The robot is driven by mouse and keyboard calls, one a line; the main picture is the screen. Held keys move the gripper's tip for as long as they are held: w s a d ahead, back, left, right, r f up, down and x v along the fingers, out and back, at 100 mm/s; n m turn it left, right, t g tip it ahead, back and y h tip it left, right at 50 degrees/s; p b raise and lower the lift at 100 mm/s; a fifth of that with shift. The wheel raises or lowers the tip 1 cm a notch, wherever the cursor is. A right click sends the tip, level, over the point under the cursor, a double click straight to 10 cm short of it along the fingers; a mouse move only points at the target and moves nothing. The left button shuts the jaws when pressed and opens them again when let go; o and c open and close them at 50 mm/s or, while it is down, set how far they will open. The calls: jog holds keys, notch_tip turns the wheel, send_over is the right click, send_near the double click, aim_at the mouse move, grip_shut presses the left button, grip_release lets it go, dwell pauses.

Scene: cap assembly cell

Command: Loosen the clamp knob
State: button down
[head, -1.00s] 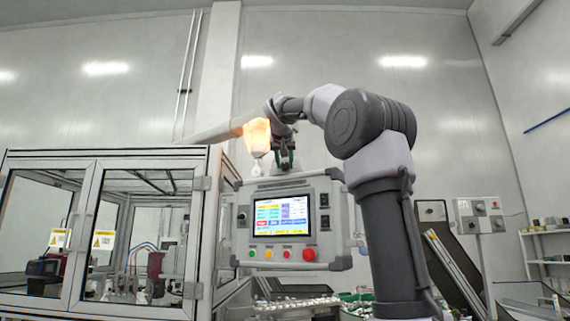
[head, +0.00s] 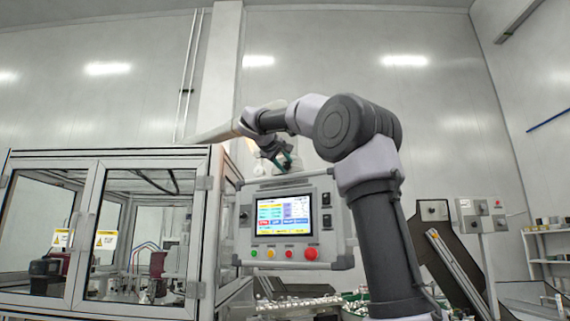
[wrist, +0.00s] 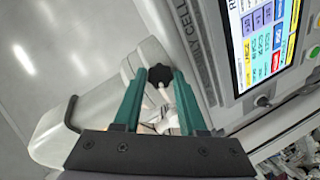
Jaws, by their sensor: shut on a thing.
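The clamp knob (wrist: 160,76) is a small black lobed knob on a pale housing. It sits between the tips of my gripper's green fingers in the wrist view. My gripper (wrist: 159,72) is shut on it, with a finger on either side. In the head view my gripper (head: 287,161) is above the control panel, at the end of the raised arm. The knob is too small to make out there.
The control panel (head: 320,184) with a lit screen and coloured buttons is close below my gripper. A black bent lever (wrist: 70,112) is left of the fingers in the wrist view. A glazed machine enclosure (head: 85,215) stands at left.

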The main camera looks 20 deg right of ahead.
jog(key=n, duration=0.1)
jog(key=n+h, duration=0.2)
jog(key=n, duration=0.1)
jog(key=shift+a+f+t, duration=0.1)
jog(key=shift+f+t, duration=0.15)
jog(key=shift+t, duration=0.15)
dwell(0.4)
jog(key=shift+c, duration=2.3)
grip_release()
jog(key=v, duration=1)
jog(key=shift+s+a, duration=0.25)
jog(key=shift+a, duration=0.05)
